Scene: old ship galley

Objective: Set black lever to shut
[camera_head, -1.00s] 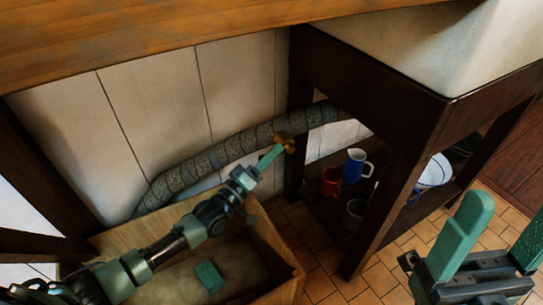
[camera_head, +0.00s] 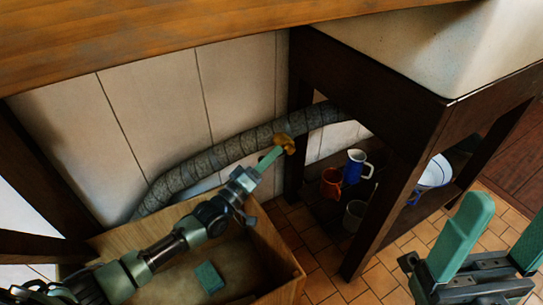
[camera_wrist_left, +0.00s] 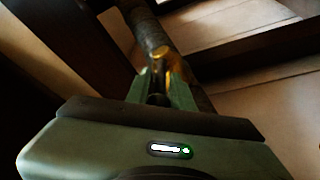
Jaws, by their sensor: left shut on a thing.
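A brass valve (camera_head: 285,143) sits on the grey wrapped pipe (camera_head: 215,158) along the wall, near the dark table leg. My left gripper (camera_head: 274,156) reaches up to it from the lower left, with its green fingertips at the valve. In the left wrist view the brass fitting (camera_wrist_left: 161,54) shows just beyond the fingers. A dark piece, the black lever (camera_wrist_left: 156,98), shows between them, and the left gripper is shut on it. The lever is mostly hidden in both views, so its angle cannot be told. My right gripper (camera_head: 508,218) is open and empty at the lower right.
A wooden box (camera_head: 283,257) with a green block (camera_head: 209,277) inside lies under my left arm. A blue jug (camera_head: 356,165), a red mug (camera_head: 331,182) and a grey cup (camera_head: 354,214) stand under the sink (camera_head: 430,40). Dark table legs flank this space.

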